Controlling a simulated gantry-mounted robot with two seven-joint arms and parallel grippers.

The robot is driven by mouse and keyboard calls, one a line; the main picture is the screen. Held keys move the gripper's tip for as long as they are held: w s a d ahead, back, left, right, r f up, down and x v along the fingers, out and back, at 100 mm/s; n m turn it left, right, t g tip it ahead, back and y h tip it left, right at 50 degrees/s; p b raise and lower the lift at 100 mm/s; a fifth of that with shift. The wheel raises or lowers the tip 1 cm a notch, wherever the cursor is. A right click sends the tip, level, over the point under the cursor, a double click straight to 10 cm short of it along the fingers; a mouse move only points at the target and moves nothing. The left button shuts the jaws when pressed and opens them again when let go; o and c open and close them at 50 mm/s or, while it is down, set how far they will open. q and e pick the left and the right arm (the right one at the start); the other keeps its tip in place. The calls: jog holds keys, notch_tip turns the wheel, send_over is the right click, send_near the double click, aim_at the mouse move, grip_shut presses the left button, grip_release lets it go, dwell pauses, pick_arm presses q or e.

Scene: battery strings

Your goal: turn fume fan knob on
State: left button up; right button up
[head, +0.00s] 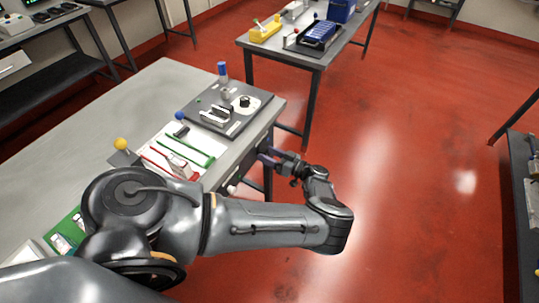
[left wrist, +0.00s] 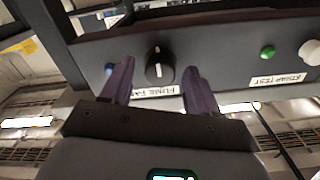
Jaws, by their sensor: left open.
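The fume fan knob (left wrist: 159,65) is a black round dial with a white pointer line, on a dark panel in the left wrist view. The pointer is close to upright in that picture. A white label (left wrist: 156,91) reading "FUME FAN" is beside it, partly covered by a finger. My left gripper (left wrist: 155,75) is open, with its two purple fingers on either side of the knob. I cannot tell whether they touch it. In the head view my left gripper (head: 272,158) is at the bench's front edge, and the knob is hidden there. My right gripper is not in view.
A green button (left wrist: 267,52) and a white knob (left wrist: 310,52) are on the same panel, by a "SNAP TEST" label (left wrist: 278,81). A blue part (left wrist: 109,69) is left of the knob. The bench (head: 95,120) holds a fixture plate and tools. Open red floor (head: 420,150) lies to the right.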

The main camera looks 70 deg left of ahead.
pick_arm(q)
jog(key=c, duration=1)
jog(key=shift+c, duration=0.2)
jog(key=shift+n, duration=0.3)
jog(key=n, duration=0.3)
jog(key=shift+b, duration=0.35)
jog(key=n+b, duration=0.1)
jog(key=n, duration=0.4)
jog(key=shift+f, duration=0.1)
jog(key=n+b, duration=0.3)
jog(key=n, duration=0.2)
jog(key=shift+n+b, duration=1.05)
jog(key=shift+n, duration=1.05)
